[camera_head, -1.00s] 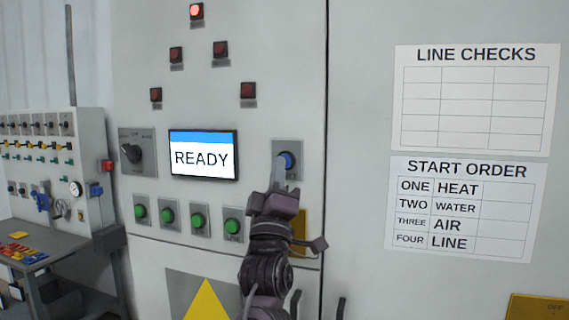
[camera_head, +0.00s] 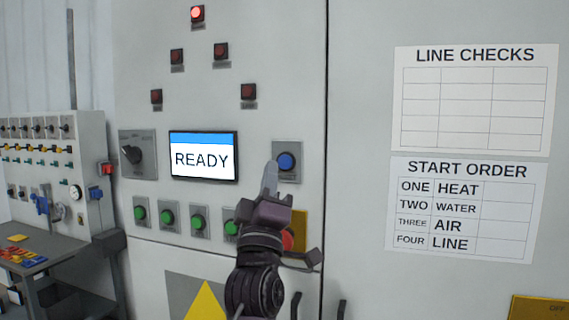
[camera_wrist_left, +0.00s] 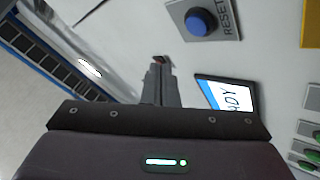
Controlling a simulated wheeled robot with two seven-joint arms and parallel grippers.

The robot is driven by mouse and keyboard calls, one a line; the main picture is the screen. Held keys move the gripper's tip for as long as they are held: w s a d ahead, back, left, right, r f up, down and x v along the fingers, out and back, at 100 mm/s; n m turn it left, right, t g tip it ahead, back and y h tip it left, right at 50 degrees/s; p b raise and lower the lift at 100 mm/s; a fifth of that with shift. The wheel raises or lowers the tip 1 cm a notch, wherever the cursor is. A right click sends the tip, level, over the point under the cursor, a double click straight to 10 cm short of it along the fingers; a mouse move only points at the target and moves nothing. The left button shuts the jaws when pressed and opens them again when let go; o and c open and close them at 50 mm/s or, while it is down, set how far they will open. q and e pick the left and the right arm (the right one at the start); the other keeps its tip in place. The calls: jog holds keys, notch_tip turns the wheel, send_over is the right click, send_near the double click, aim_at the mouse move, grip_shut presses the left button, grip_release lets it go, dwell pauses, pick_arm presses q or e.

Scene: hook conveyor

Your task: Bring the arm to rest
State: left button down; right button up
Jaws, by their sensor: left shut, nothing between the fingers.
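My left gripper (camera_head: 270,178) is shut and empty in front of the control panel (camera_head: 272,40). Its fingertips are just below and left of the blue button (camera_head: 286,161) in the head view, apart from it. In the left wrist view the shut fingers (camera_wrist_left: 158,64) point toward the panel, and the blue button (camera_wrist_left: 200,21), labelled RESET, shows in full beyond them. The arm's forward part covers some of a red button (camera_head: 288,239) on a yellow plate. My right gripper is in neither view.
The screen (camera_head: 203,155) reads READY. One red lamp (camera_head: 197,13) at the top is lit. A START ORDER sheet (camera_head: 460,210) hangs at right. A side table (camera_head: 35,252) stands at left.

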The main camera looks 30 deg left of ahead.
pick_arm(q)
jog(key=w+d+f+m+g+h, duration=0.2)
jog(key=f+m+h, duration=0.2)
jog(key=f, duration=0.4)
jog(key=w+d+f+m+g+h, duration=0.2)
jog(key=d+f+m+h, duration=0.15)
jog(key=f, duration=0.55)
jog(key=s+d+f+m+g+h, duration=0.2)
jog(key=f+m+g, duration=0.1)
jog(key=f, duration=0.6)
jog(key=s+d+f+m+g+h, duration=0.2)
jog(key=f+m+g, duration=0.15)
jog(key=f, duration=0.55)
jog(key=s+d+f+m+g, duration=0.3)
jog(key=s+f+m+g, duration=0.3)
jog(key=s+f+g, duration=0.9)
jog(key=s+f+t, duration=0.2)
jog(key=s+f, duration=0.1)
jog(key=f, duration=1.3)
jog(key=s+f+t, duration=0.1)
jog(key=s+f, duration=0.3)
jog(key=f, duration=1.3)
jog(key=s+a+f, duration=0.3)
jog(key=s+f, duration=1.4)
jog(key=s, duration=0.2)
jog(key=shift+a+f+g, duration=0.15)
jog(key=shift+g, duration=0.3)
